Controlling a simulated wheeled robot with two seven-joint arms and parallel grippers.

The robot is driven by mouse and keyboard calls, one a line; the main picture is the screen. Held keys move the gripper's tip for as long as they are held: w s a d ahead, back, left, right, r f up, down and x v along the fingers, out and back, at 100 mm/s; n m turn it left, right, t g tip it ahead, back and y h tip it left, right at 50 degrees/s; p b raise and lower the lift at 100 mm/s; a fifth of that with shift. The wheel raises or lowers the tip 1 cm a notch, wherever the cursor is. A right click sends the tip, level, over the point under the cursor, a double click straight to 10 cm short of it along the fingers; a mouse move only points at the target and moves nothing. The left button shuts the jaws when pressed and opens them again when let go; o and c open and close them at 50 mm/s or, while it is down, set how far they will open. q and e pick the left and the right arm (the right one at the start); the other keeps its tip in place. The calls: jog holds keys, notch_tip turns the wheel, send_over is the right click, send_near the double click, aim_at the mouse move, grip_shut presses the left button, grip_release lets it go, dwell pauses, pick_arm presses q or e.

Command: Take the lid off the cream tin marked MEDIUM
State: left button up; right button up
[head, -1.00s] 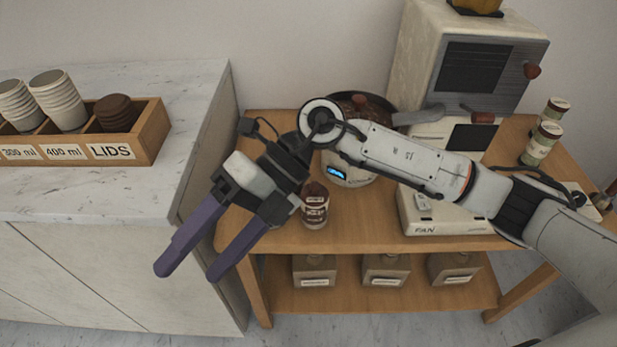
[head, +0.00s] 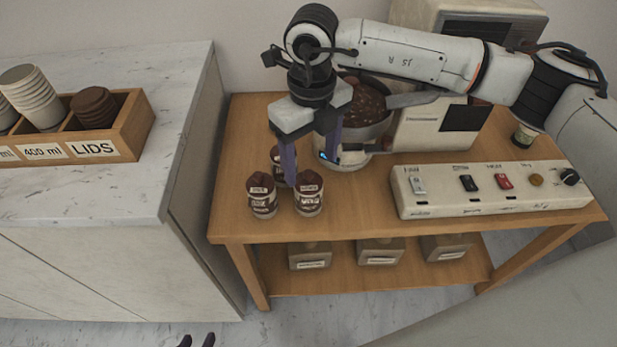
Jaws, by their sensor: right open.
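Three small cream tins with dark brown lids stand close together on the wooden cart's left end: a front left tin (head: 262,205), a front right tin (head: 309,205) and a back tin (head: 275,158). The print is small; the front right tin's label looks like MEDIUM, but I cannot read it surely. All three lids look on. My right gripper (head: 311,172) points down, open and empty, its purple fingers over and behind the front right tin. One finger partly hides the back tin.
A pot of brown beans (head: 366,108) stands behind my right gripper. A switch panel (head: 490,190) lies to the right. The marble counter (head: 120,190) on the left carries a wooden cup and lid box (head: 130,135). Boxes (head: 310,256) stand on the lower shelf.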

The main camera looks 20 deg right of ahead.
aim_at(309, 173)
notch_tip(309, 173, down, 4)
jog(key=shift+w+a+f, duration=0.1)
jog(key=shift+a, duration=0.05)
jog(key=c, duration=1.1)
